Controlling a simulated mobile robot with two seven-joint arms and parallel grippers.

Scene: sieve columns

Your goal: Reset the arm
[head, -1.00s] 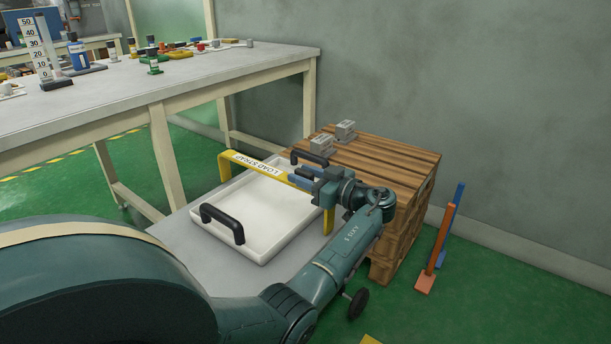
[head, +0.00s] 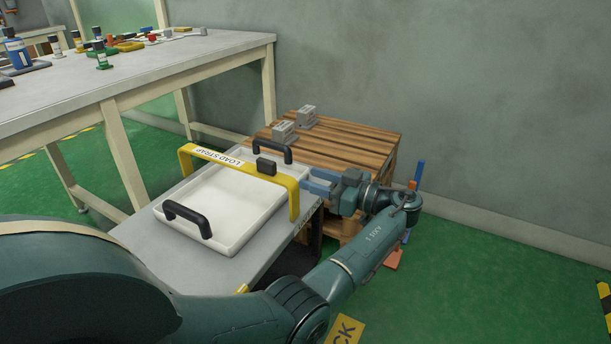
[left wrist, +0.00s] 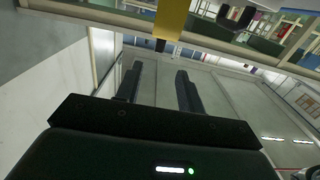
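My left gripper (head: 312,181) is just right of the yellow load strap (head: 218,158) in the head view, its fingers pointing left toward the strap. In the left wrist view the gripper (left wrist: 160,70) has its two fingers apart with nothing between them. The strap also shows at the top of that view (left wrist: 171,18), beyond the fingertips. The strap arches over a white tray (head: 185,233) and carries a small black block (head: 266,166) on its top bar. My right gripper is not in view.
The tray has black handles (head: 187,219) and rests on a grey surface (head: 160,262). A wooden pallet stack (head: 345,148) with grey weights (head: 284,132) stands behind the gripper. A long table (head: 150,75) holds small items at left.

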